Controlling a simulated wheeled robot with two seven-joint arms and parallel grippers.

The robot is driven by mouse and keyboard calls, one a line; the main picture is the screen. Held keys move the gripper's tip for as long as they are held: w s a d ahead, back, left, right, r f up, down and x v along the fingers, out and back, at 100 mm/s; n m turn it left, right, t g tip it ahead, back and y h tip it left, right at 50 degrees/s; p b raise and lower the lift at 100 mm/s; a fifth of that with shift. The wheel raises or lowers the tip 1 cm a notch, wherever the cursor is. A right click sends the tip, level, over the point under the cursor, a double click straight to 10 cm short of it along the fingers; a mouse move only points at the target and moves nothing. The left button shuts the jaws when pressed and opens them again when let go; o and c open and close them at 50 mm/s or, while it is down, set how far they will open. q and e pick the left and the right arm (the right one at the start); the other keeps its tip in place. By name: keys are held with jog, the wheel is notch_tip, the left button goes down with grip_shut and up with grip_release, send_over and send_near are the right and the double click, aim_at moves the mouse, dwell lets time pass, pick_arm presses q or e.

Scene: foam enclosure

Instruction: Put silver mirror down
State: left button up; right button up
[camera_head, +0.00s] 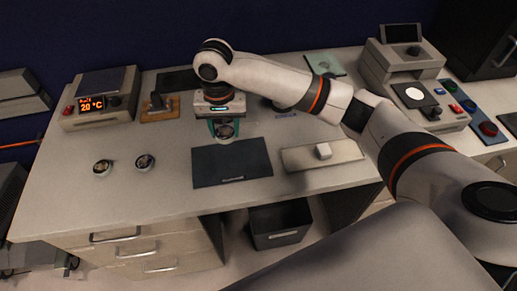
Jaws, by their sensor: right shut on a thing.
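My right gripper (224,122) reaches in from the right and points down over the middle of the table. It is shut on the silver mirror (225,132), a small round disc in a dark rim, held just behind the back edge of a dark mat (225,178). The fingers partly hide the mirror, and I cannot tell whether it touches the table. Two small round silver pieces, one on the left (102,168) and one beside it (145,162), lie on the table left of the mat. My left gripper is out of view.
A heater-like device (100,98) with a lit display stands at the back left. A light tray (340,151) with a white cube (323,150) lies right of the mat. A larger instrument (402,62) stands at the back right. A dark bin (280,224) is below the table's front edge.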

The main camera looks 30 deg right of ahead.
jog(key=shift+s+d+f, duration=0.1)
jog(key=shift+d+f, duration=0.15)
jog(key=shift+f, duration=0.05)
jog(key=p, duration=0.1)
send_over(230, 159)
notch_tip(230, 159, down, 5)
jog(key=shift+f, duration=0.15)
notch_tip(230, 159, down, 4)
jog(key=shift+f+p, duration=0.15)
jog(key=shift+p, duration=0.15)
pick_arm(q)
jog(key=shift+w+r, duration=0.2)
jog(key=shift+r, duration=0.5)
pick_arm(e)
jog(key=o, duration=1)
jog(key=shift+f, duration=0.1)
